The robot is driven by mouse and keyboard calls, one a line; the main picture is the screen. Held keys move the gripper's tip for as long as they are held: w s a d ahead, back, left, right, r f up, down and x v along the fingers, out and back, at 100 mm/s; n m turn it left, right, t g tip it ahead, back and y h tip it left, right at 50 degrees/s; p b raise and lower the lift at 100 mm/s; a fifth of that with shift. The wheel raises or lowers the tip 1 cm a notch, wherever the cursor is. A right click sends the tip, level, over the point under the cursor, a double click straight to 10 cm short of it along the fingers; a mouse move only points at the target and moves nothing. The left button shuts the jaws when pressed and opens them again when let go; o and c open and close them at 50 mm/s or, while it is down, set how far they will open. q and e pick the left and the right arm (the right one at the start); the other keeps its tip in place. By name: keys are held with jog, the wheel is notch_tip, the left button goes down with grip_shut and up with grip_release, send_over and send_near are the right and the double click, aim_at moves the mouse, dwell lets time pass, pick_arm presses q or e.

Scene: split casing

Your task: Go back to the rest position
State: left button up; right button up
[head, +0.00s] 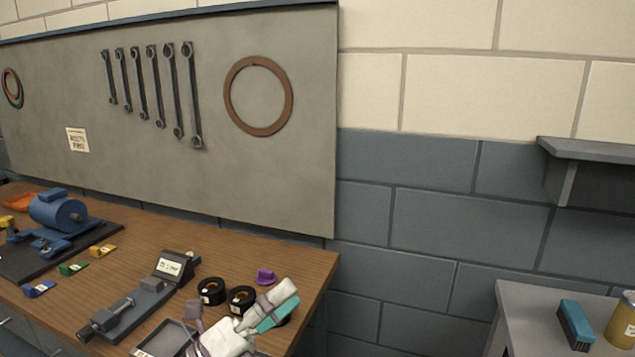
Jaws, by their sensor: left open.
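My left gripper (194,326) is low in the head view, over the front right part of the wooden workbench (225,250). Its grey fingers stand apart and nothing shows between them. The white and teal links of my arm lie to its right and cover part of the bench. The gripper is close to a dark shallow tray (168,338), in front of the two black rolls; whether it touches the tray I cannot tell. My right gripper is out of view.
Black rolls (211,291) (242,299) and a purple piece (265,276) sit near my arm. A blue machine (58,215) stands far left, with small coloured blocks nearby. A grey side table (528,306) is right, beyond a gap.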

pick_arm(q)
jog(key=w+a+f+n+t+y, duration=0.1)
jog(key=a+f+n+t+y, duration=0.3)
jog(key=a+n+y, duration=0.55)
jog(key=a+f+n+t+y, duration=0.4)
jog(key=n+y, duration=0.3)
jog(key=n, duration=0.6)
jog(key=s+a+f+n+g+y, duration=0.2)
jog(key=f+n+g, duration=0.1)
jog(key=f, duration=0.2)
jog(key=s+a+f+n+g+y, duration=0.2)
jog(key=s+f+n+g, duration=0.1)
jog(key=f, duration=0.2)
jog(key=s+d+f+n+g+h, duration=0.1)
jog(key=s+f+n+g, duration=0.1)
jog(key=s+f+g, duration=0.55)
jog(key=s+d+f+n+g+h, duration=0.15)
jog(key=s+f+g, duration=0.25)
jog(key=s+f, duration=0.65)
jog(key=s+f+g, duration=0.1)
jog(key=s+f, duration=0.1)
jog(key=f, duration=1)
jog(key=s+f, duration=0.3)
jog(key=f, duration=1)
jog(key=s+a+f+g, duration=0.1)
jog(key=s+a+f, duration=0.2)
jog(key=s+f, duration=1.1)
jog(key=shift+s+a+y, duration=0.2)
jog(key=shift+s+y, duration=0.1)
jog(key=shift+s, duration=0.5)
